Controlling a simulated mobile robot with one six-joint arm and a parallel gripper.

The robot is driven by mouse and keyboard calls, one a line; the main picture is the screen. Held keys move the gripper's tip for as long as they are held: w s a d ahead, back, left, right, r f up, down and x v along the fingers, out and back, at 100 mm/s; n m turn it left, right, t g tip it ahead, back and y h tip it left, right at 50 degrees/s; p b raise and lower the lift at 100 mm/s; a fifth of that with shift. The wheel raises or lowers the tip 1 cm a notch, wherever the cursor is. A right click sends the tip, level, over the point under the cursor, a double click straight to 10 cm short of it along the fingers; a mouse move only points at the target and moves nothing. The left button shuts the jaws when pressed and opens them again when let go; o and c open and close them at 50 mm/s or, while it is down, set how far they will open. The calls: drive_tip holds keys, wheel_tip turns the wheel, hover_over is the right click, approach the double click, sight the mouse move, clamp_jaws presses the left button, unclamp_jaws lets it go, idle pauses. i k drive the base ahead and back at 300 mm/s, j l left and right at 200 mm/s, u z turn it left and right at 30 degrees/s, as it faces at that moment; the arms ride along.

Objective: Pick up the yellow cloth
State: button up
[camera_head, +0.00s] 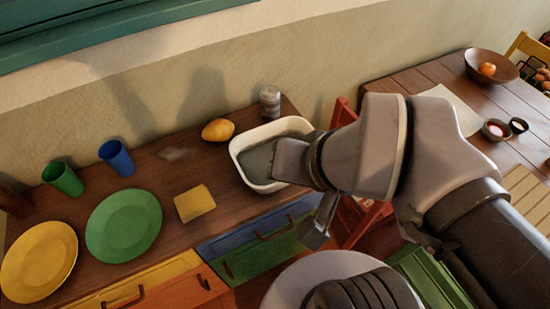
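The yellow cloth (194,203) is a small, flat, folded-looking square on the brown wooden counter, near its front edge. It lies to the right of the green plate and to the left of the white tub. My gripper (300,196) is to the right of the cloth and well apart from it, at the tub's right side. It covers part of the tub's rim in this view. Nothing is seen held in it, but its fingers are partly hidden by their angle, so their opening is unclear.
The white tub (237,158) has a grey inside. A yellow fruit (218,130), grey jar (270,102), green plate (124,225), yellow plate (38,262), green cup (63,178) and blue cup (117,158) share the counter (165,190). A red chair (352,215) stands right.

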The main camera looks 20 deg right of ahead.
sight(195, 202)
drive_tip(key=j+z, duration=0.15)
drive_tip(key=j, duration=0.3)
drive_tip(key=j+z, duration=0.15)
drive_tip(key=j, duration=0.25)
drive_tip(key=k+j+z, duration=0.2)
drive_tip(key=j, duration=0.2)
drive_tip(key=j+z, duration=0.15)
drive_tip(key=j, duration=0.3)
drive_tip(key=k+j+z, duration=0.15)
drive_tip(key=j, duration=0.2)
